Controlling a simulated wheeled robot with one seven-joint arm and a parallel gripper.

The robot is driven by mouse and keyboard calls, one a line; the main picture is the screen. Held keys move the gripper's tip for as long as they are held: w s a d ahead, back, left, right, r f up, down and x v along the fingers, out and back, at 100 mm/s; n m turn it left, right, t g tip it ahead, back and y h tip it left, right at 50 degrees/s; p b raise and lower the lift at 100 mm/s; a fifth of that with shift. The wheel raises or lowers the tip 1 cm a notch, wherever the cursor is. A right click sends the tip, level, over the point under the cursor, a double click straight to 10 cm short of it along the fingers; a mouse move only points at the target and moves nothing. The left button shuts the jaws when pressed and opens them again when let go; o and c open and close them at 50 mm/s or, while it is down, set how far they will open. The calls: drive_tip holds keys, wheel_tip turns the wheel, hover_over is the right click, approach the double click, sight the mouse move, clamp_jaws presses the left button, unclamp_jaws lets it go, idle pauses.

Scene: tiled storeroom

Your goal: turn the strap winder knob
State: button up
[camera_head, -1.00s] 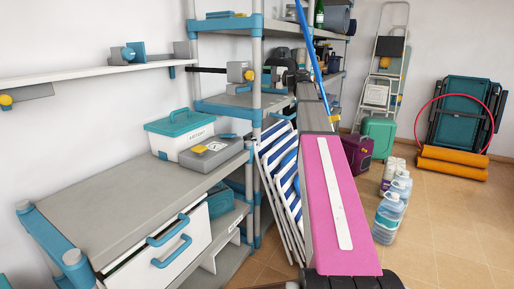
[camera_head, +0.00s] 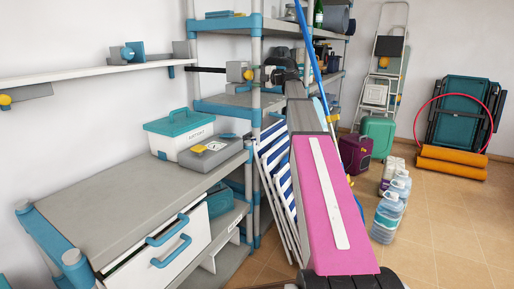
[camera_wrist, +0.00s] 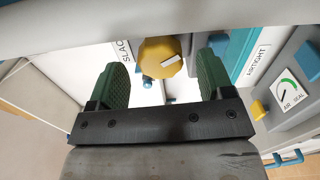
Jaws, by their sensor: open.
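In the head view the yellow knob (camera_head: 249,75) sits on a grey block (camera_head: 236,71) by the shelf post. My gripper (camera_wrist: 167,58) is open, its two green pads apart, with the knob showing between them. I cannot tell whether the pads reach around it; no contact shows. In the head view my dark gripper (camera_head: 277,68) is just right of the knob.
A teal-lidded white box (camera_head: 180,132) and a grey device with a yellow part (camera_head: 208,151) stand on the worktop (camera_head: 120,210). Blue-striped folding chairs (camera_head: 277,180) lean below the shelves. Bottles (camera_head: 388,216) stand on the floor at right.

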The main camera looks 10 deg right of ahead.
drive_tip(key=v, duration=0.7)
drive_tip(key=s+a+f+m+g+h, duration=0.1)
drive_tip(key=s+a+f+m, duration=0.1)
drive_tip(key=f, duration=0.8)
drive_tip(key=s+a+f+m+g+h, duration=0.2)
drive_tip(key=f+m, duration=0.4)
drive_tip(key=f, duration=0.4)
drive_tip(key=s+a+f+m+g+h, duration=0.2)
drive_tip(key=s+a+f+m, duration=0.1)
drive_tip(key=f, duration=0.7)
drive_tip(key=shift+s+a+m, duration=0.25)
drive_tip(key=shift+s+m, duration=0.45)
drive_tip(key=shift+s, duration=0.2)
drive_tip(key=shift+f, duration=0.1)
